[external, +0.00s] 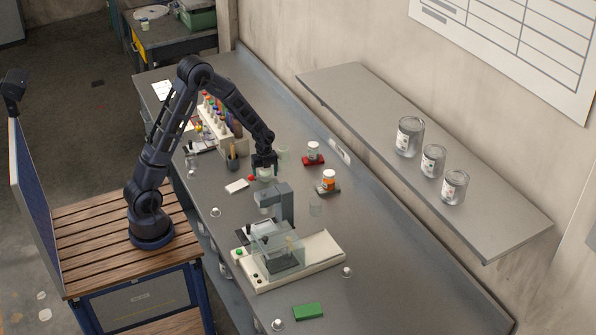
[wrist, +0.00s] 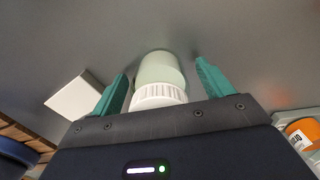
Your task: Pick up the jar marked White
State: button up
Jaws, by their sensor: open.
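My gripper (external: 264,166) is open and points down at the bench. In the wrist view its teal fingers (wrist: 160,85) stand apart, one on each side of a pale green jar (wrist: 160,68) with a white ribbed lid. I see a gap on both sides of the jar. In the external view this pale jar (external: 264,175) stands on the bench just below the gripper, partly hidden by it. I cannot see a label on it. A jar with a white lid (external: 313,149) stands on a red base, and an orange-labelled jar (external: 328,182) on a dark base; neither marking is readable.
A white block (external: 237,185) and a small red item (external: 251,177) lie beside the pale jar. A balance-like device (external: 278,250) stands in front, a rack of colourful bottles (external: 213,122) behind. Three labelled glass jars stand on the wall shelf (external: 370,105). The bench's near right is mostly clear.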

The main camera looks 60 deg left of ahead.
jog(key=shift+f, duration=0.1)
jog(key=c, duration=1.1)
jog(key=shift+c, duration=0.2)
